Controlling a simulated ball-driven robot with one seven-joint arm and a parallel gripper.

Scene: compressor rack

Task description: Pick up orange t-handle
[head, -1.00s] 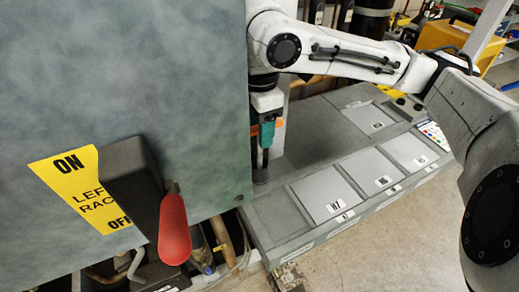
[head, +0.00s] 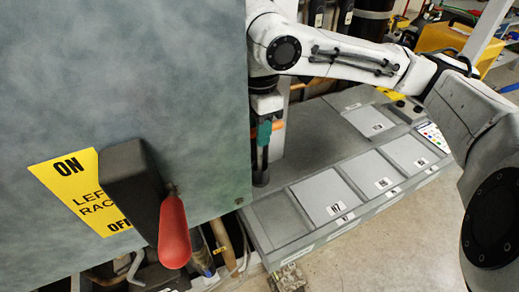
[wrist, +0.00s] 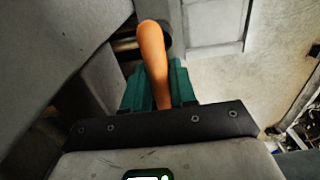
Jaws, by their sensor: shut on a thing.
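The orange t-handle (wrist: 152,50) shows large in the wrist view, a smooth rounded bar. It lies between the green fingers of my gripper (wrist: 154,88), which are shut on it. Its rounded end reaches out past the fingers. In the head view my gripper (head: 264,132) hangs pointing down at the right edge of the grey panel, small and partly hidden by it. A little orange shows beside the green fingers there. Whether the handle is clear of any support cannot be told.
The large grey panel (head: 150,70) fills the left, with a black switch and red lever (head: 174,232) sticking out. Grey lidded compartments (head: 325,195) lie right of my gripper. Open floor (head: 410,240) is at lower right. Pipes (head: 222,240) run below the panel.

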